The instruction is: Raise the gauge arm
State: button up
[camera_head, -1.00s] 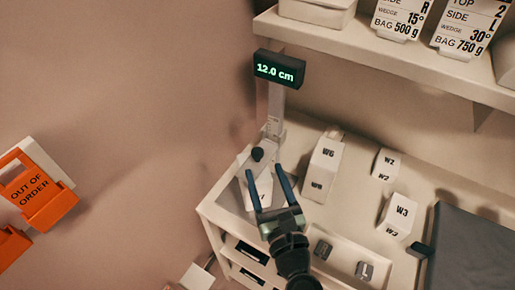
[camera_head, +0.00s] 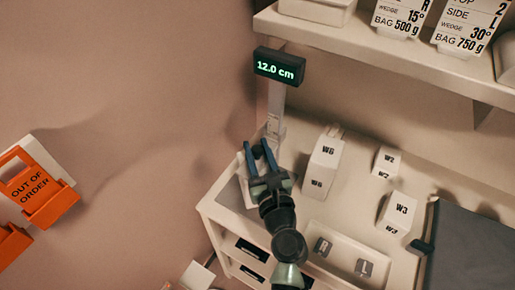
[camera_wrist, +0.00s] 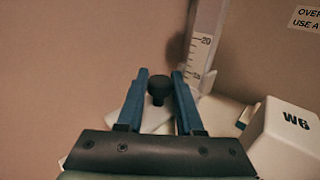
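The gauge stands at the back left of the table. Its upright column (camera_head: 276,101) carries a display (camera_head: 279,67) reading 12.0 cm. In the wrist view the column (camera_wrist: 203,45) has a printed scale. The gauge arm's black knob (camera_wrist: 159,86) shows in the wrist view between my gripper's fingers, beyond or level with their tips; I cannot tell if they touch it. My gripper (camera_head: 258,146) is open, with blue fingers apart, and it also shows in the wrist view (camera_wrist: 160,80). In the head view my gripper hides the knob and most of the gauge arm.
White blocks W6 (camera_head: 322,168), W2 (camera_head: 386,162) and W3 (camera_head: 398,213) stand right of the gauge. A tray with small R (camera_head: 322,246) and L (camera_head: 364,267) markers lies in front. A shelf (camera_head: 400,58) overhangs the back right. An orange out-of-order sign (camera_head: 34,190) hangs left.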

grip_shut()
dwell(1.1)
